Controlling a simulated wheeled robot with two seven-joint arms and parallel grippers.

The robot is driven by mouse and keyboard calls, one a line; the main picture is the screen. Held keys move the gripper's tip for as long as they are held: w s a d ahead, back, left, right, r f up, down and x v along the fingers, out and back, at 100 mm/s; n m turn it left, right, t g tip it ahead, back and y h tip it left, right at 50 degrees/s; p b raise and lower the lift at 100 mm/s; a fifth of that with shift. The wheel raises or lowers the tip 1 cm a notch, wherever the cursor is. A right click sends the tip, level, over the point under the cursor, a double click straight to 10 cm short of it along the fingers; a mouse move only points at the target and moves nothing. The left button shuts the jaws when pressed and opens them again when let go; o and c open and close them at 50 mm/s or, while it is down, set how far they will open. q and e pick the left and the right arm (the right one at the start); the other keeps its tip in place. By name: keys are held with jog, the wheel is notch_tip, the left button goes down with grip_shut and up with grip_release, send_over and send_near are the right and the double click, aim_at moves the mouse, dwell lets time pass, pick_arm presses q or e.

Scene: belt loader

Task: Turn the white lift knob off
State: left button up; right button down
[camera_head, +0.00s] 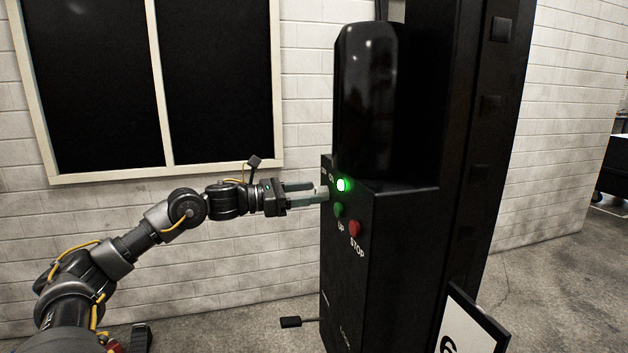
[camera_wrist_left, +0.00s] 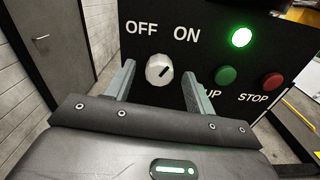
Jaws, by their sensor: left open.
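The white lift knob (camera_wrist_left: 159,70) sits on the black control panel under the OFF and ON labels. Its dark mark points up and right, toward ON. In the head view the knob (camera_head: 322,192) shows only as a small pale shape at the fingertips. My left gripper (camera_head: 309,190) reaches the panel from the left and is open. In the left wrist view its two fingers (camera_wrist_left: 157,68) stand on either side of the knob, with gaps visible. A green lamp (camera_wrist_left: 241,38) is lit, right of ON. My right gripper is out of view.
A green UP button (camera_wrist_left: 226,75) and a red STOP button (camera_wrist_left: 272,81) lie right of the knob, the green one close to my right-hand finger. The black control cabinet (camera_head: 400,240) stands before a white brick wall. The space left of it is free.

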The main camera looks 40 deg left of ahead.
pick_arm(q)
jog(key=shift+p+x, duration=0.45)
jog(key=shift+x, duration=0.65)
jog(key=shift+f, duration=0.1)
jog(key=shift+c, duration=0.2)
jog(key=c, duration=0.9)
